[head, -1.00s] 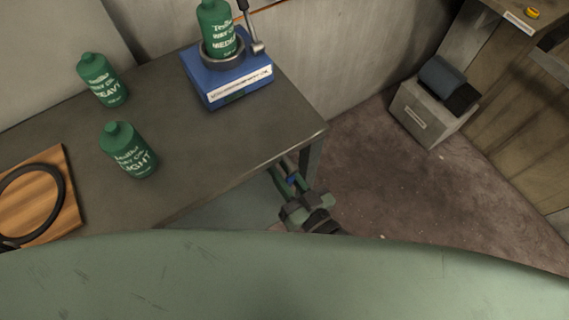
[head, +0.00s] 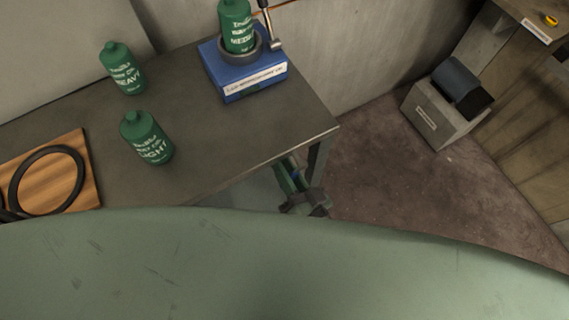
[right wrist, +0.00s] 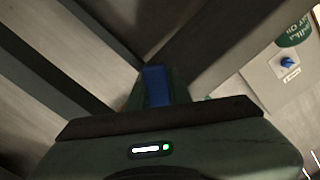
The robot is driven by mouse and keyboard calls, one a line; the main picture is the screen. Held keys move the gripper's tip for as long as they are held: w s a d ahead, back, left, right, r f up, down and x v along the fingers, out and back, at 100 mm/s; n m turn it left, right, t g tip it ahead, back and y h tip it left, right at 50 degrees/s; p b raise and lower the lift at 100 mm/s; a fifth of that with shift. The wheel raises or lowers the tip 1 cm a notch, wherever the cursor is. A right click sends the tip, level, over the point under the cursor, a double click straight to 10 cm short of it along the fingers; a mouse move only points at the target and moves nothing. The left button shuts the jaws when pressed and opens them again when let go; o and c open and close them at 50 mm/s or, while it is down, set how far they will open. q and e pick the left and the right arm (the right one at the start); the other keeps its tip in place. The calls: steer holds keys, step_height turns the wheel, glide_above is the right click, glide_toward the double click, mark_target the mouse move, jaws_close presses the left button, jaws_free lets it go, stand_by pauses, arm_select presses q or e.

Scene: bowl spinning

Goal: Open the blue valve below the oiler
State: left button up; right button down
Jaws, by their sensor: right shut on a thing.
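The blue oiler (head: 246,80) stands at the table's far right corner. A green bottle marked MEDIUM (head: 236,28) sits in its ring, beside a metal lever (head: 270,28). My right gripper (head: 290,174) is below the table's right end, partly hidden by the tabletop. In the right wrist view, a blue bar (right wrist: 157,86), which looks like the valve handle, lies between its fingers, and the gripper is shut on it. The pipe around the handle is hidden. My left gripper is not in view.
Green bottles marked HEAVY (head: 123,70) and LIGHT (head: 147,138) stand on the table (head: 205,150), near a wooden board with a black ring (head: 88,180). A table leg (head: 318,158) is close to my gripper. A grey box (head: 432,120) stands on the open floor at right.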

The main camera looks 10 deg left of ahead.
steer(key=c, duration=1.3)
jaws_free()
steer(key=shift+r, duration=0.1)
